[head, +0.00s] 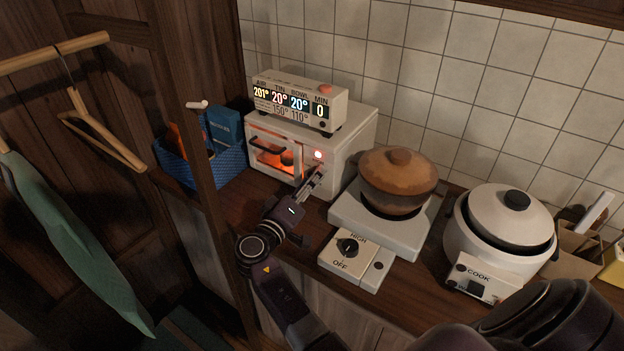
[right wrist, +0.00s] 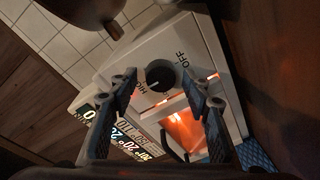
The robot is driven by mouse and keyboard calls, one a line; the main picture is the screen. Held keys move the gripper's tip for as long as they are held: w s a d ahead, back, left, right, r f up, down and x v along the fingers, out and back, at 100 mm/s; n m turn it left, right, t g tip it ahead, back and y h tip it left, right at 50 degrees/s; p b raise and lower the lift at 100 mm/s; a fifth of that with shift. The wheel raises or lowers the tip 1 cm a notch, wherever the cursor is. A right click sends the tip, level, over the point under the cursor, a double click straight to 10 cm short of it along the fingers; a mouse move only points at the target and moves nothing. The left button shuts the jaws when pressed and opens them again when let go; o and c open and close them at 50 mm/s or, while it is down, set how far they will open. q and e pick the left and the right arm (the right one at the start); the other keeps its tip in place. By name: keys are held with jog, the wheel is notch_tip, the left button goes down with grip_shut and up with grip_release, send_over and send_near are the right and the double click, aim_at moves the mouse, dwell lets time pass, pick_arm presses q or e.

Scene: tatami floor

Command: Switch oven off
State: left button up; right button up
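The white oven (head: 356,143) stands on the counter at the back left, its window (head: 272,160) glowing orange and a red light (head: 318,155) lit on its front. In the right wrist view its black knob (right wrist: 160,75) sits between the labels HIGH and OFF; its white mark seems turned toward HIGH. My right gripper (head: 316,180) is in front of the oven's right front side. In the wrist view the gripper (right wrist: 158,82) is open, its fingers apart on either side of the knob; contact is unclear. The gripper hides the knob in the head view.
A display box (head: 300,98) on the oven reads AIR 201°. Right of the oven are a hot plate (head: 345,262) with its own HIGH/OFF knob, a brown pot (head: 397,182) and a rice cooker (head: 500,230). A blue basket (head: 200,170) and wooden post (head: 205,130) stand left.

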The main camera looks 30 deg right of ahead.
jog(key=c, duration=1)
pick_arm(q)
notch_tip(320, 180, up, 12)
jog(key=p, duration=1.2)
jog(key=shift+d, duration=0.2)
pick_arm(e)
jog(key=n+g, duration=0.1)
jog(key=n, duration=1)
jog(key=n+g+h, duration=0.1)
jog(key=n, duration=1)
jog(key=n+g, duration=0.1)
jog(key=n, duration=1)
jog(key=shift+w+r+g+h, duration=0.15)
jog(key=shift+w+g+h, duration=0.15)
jog(key=shift+w+g, duration=0.1)
pick_arm(q)
jog(key=shift+s, duration=0.1)
pick_arm(e)
jog(key=shift+n, duration=0.4)
